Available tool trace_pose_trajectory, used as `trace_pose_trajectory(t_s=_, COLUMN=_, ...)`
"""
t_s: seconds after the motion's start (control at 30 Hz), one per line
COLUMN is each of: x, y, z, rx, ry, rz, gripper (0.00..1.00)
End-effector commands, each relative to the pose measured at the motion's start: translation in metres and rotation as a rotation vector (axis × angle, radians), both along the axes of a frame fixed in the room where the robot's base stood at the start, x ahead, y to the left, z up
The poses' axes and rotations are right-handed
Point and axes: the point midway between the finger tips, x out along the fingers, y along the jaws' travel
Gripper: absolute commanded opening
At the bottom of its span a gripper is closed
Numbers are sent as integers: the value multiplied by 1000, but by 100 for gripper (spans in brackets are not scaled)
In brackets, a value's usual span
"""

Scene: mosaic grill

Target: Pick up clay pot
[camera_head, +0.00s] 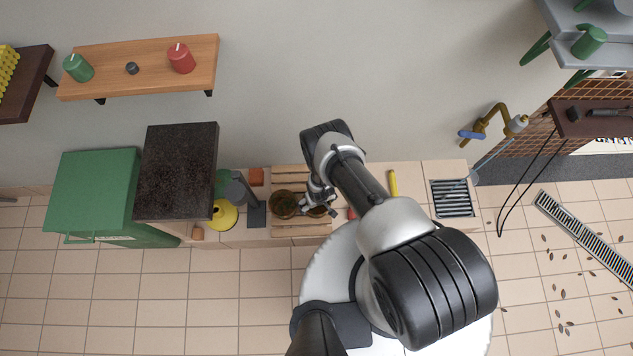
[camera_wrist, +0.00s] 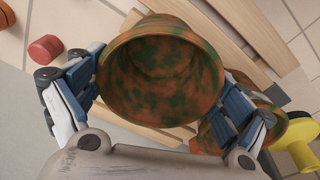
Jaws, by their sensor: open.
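A clay pot with mottled orange-brown and green glaze (camera_wrist: 162,70) fills the middle of the wrist view, its open mouth facing the camera. My gripper (camera_wrist: 160,85) is open, with one blue-padded finger on each side of this pot. I cannot tell whether the fingers touch it. In the head view my gripper (camera_head: 318,197) is over the slatted wooden rack, partly hiding this pot (camera_head: 317,212). A second similar pot (camera_head: 284,204) stands just to its left on the rack. In the wrist view the second pot (camera_wrist: 207,137) is partly hidden behind the right finger.
The wooden slatted rack (camera_head: 288,231) lies on a narrow counter. A yellow round object (camera_head: 222,213) and a grey stand (camera_head: 256,215) are left of it. A small red object (camera_head: 351,213) and a yellow stick (camera_head: 393,183) lie right. The wall is close behind.

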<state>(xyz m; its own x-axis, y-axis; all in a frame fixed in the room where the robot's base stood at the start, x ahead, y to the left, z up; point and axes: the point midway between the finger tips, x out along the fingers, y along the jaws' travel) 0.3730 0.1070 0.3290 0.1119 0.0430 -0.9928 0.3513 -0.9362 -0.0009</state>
Motion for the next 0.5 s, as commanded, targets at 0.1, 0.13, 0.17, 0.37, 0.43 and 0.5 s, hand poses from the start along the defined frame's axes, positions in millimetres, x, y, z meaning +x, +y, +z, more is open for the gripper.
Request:
trace_pose_trajectory(t_s=0.1, x=0, y=0, z=1, rx=0, ry=0, rz=0, gripper=91)
trace_pose_trajectory(t_s=0.13, x=0, y=0, z=1, rx=0, ry=0, rz=0, gripper=89)
trace_pose_trajectory(t_s=0.17, x=0, y=0, z=1, rx=0, ry=0, rz=0, gripper=87)
trace_pose_trajectory(t_s=0.37, x=0, y=0, z=1, rx=0, ry=0, rz=0, gripper=73)
trace_pose_trajectory(t_s=0.43, x=0, y=0, z=1, rx=0, ry=0, rz=0, gripper=69)
trace_pose_trajectory(t_s=0.5, x=0, y=0, z=1, rx=0, ry=0, rz=0, gripper=64)
